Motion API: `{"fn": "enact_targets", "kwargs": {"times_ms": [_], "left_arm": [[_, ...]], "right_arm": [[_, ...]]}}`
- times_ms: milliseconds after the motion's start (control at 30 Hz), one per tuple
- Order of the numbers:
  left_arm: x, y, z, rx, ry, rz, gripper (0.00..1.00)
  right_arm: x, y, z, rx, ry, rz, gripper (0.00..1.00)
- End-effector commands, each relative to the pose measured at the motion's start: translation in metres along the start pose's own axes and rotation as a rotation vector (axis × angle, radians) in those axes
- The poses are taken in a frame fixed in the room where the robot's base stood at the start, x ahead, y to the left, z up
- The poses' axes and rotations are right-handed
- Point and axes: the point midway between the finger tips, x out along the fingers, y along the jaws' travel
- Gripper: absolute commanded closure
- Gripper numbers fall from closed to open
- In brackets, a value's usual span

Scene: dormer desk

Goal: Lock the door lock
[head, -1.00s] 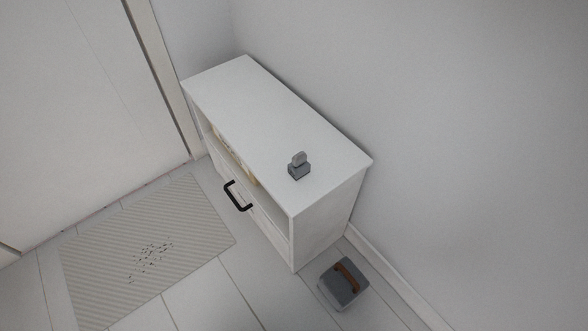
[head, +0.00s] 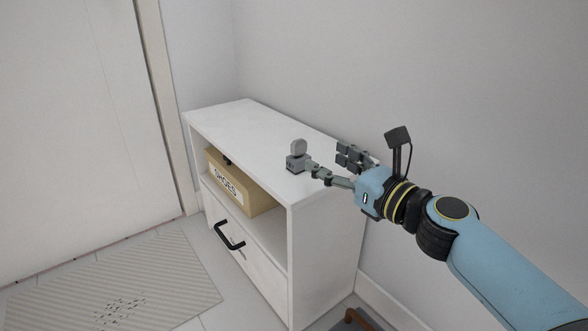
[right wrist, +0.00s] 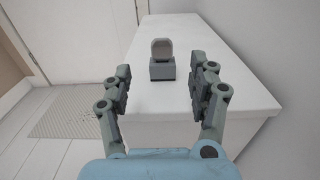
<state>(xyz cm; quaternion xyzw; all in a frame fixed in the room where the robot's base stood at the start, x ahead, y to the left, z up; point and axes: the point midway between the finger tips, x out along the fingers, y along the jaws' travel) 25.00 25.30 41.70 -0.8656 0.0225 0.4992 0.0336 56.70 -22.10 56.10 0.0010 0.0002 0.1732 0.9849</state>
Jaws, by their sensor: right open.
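The door lock is a small grey block (head: 297,161) with a rounded upright knob (head: 299,146), standing on top of the white cabinet (head: 225,124). In the right wrist view the lock (right wrist: 162,69) is ahead of the fingers, centred between them, and the knob (right wrist: 162,48) faces the camera. My right gripper (head: 326,163) is open and empty. It is close to the lock, on its right side in the head view, with its fingertips just short of it or beside it. My left gripper is not in view.
The cabinet holds a cardboard box marked SHOES (head: 235,186) on its shelf and a drawer with a black handle (head: 229,235). A grey wall stands close behind. A door (head: 70,130) and striped mat (head: 130,280) are at left. The cabinet top left of the lock is clear.

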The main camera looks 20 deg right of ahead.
Motion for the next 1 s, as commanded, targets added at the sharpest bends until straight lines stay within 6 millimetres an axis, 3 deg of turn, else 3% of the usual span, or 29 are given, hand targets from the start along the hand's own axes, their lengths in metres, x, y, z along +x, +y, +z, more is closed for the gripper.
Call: {"fn": "enact_targets", "kwargs": {"times_ms": [200, 467, 700, 1000], "left_arm": [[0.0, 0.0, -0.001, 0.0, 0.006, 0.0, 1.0], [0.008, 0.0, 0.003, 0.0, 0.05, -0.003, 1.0], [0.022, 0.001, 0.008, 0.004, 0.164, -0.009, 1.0], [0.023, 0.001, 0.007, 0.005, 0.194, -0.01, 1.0]], "right_arm": [[0.037, 0.0, 0.003, 0.001, -0.004, -0.001, 0.4], [0.058, -0.001, -0.001, 0.0, -0.001, 0.0, 0.4], [0.09, -0.002, -0.005, 0.001, 0.0, 0.0, 0.4], [0.099, -0.003, -0.003, -0.001, 0.0, 0.0, 0.4]]}}
